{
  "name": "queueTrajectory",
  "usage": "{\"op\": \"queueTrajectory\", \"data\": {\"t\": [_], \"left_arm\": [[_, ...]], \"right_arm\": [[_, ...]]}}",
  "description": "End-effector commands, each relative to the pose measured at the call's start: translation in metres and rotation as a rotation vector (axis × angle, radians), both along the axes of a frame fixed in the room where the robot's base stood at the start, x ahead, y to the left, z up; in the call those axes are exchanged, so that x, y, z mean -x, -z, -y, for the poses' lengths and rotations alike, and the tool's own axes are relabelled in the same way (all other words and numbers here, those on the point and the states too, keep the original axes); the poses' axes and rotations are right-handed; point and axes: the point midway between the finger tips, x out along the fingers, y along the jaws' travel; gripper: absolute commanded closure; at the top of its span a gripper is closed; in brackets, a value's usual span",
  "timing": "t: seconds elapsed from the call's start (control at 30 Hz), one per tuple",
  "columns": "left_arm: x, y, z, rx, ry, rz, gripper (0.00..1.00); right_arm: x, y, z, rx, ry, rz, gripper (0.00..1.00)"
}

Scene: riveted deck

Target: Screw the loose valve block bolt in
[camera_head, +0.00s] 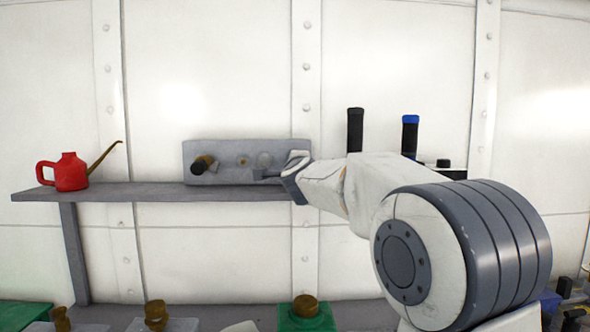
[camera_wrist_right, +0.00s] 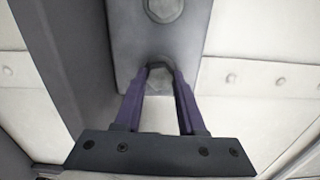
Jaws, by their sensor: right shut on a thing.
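The grey valve block (camera_head: 226,172) stands on the shelf. Another bolt (camera_wrist_right: 163,8) shows farther along the block (camera_wrist_right: 128,50). My left gripper is not in view.
A red oil can (camera_head: 70,172) stands at the left of the grey shelf (camera_head: 150,192). A black handle (camera_head: 355,130) and a blue-topped handle (camera_head: 409,135) stand behind my right arm. Green blocks (camera_head: 305,318) and brass fittings (camera_head: 156,314) lie low in front.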

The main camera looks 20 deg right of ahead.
Motion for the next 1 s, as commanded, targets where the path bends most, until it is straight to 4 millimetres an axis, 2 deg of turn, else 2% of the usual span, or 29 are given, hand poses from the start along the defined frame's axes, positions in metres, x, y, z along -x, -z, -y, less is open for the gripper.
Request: {"op": "queueTrajectory", "data": {"t": [0.03, 1.0], "left_arm": [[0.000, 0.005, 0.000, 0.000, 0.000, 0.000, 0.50], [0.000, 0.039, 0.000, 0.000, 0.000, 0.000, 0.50]], "right_arm": [[0.000, 0.006, -0.001, -0.045, -0.002, 0.005, 1.00], [-0.001, 0.007, -0.002, -0.932, 0.001, 0.259, 1.00]]}}
